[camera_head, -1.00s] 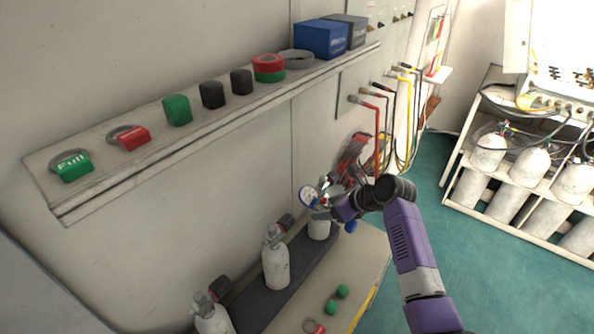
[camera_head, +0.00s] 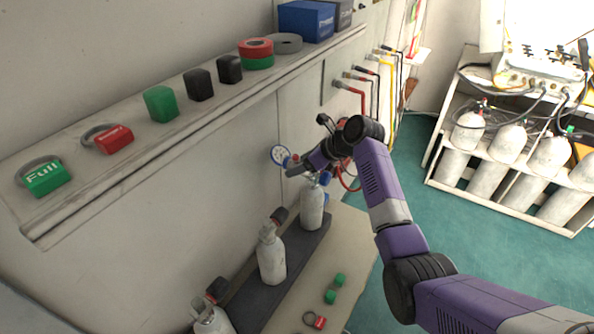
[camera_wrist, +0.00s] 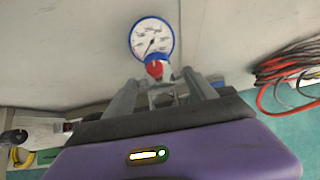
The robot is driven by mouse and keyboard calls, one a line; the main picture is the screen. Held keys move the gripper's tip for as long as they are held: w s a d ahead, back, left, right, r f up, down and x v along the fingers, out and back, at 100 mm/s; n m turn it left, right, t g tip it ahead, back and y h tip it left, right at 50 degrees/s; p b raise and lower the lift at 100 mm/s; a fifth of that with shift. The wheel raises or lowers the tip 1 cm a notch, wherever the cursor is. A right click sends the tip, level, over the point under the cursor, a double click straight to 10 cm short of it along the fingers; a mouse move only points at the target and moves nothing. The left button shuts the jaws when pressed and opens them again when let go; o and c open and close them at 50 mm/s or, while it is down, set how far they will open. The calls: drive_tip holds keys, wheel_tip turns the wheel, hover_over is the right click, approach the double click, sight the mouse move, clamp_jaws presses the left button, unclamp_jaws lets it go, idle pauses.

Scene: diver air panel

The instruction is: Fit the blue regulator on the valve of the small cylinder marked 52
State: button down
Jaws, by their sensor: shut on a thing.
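My gripper (camera_head: 294,168) is shut on the regulator, whose round white gauge (camera_head: 280,155) has a blue rim. In the wrist view the gauge (camera_wrist: 151,39) and a red part (camera_wrist: 154,69) show just beyond the fingertips (camera_wrist: 162,95). The regulator's body is mostly hidden by the fingers. The gripper is above the far small white cylinder (camera_head: 312,207). Blue parts (camera_head: 324,178) show by that cylinder's top; I cannot tell whether they touch its valve. Two more white cylinders, one in the middle (camera_head: 271,262) and one near (camera_head: 212,322), stand in the row. No number is readable.
The cylinders stand on a dark strip (camera_head: 243,305) on the bench along the wall. A shelf (camera_head: 90,190) with tags, tape and boxes runs above. Hoses (camera_head: 362,100) hang behind; a cylinder rack (camera_head: 500,175) stands right.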

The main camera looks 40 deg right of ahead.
drive_tip(key=d+b, duration=0.2)
drive_tip(key=w+d+b, duration=0.1)
drive_tip(key=b, duration=0.1)
drive_tip(key=shift+w+d+r, duration=0.1)
drive_tip(key=shift+w+d, duration=0.1)
drive_tip(key=shift+d, duration=0.15)
drive_tip(key=shift+w+d+p, duration=0.1)
drive_tip(key=shift+d+p, duration=0.15)
drive_tip(key=shift+p, duration=0.05)
drive_tip(key=shift+f, duration=0.65)
idle(0.7)
drive_tip(key=shift+p, duration=0.75)
drive_tip(key=shift+f, duration=0.7)
idle(0.4)
drive_tip(key=shift+p, duration=0.5)
drive_tip(key=shift+f, duration=0.45)
idle(0.9)
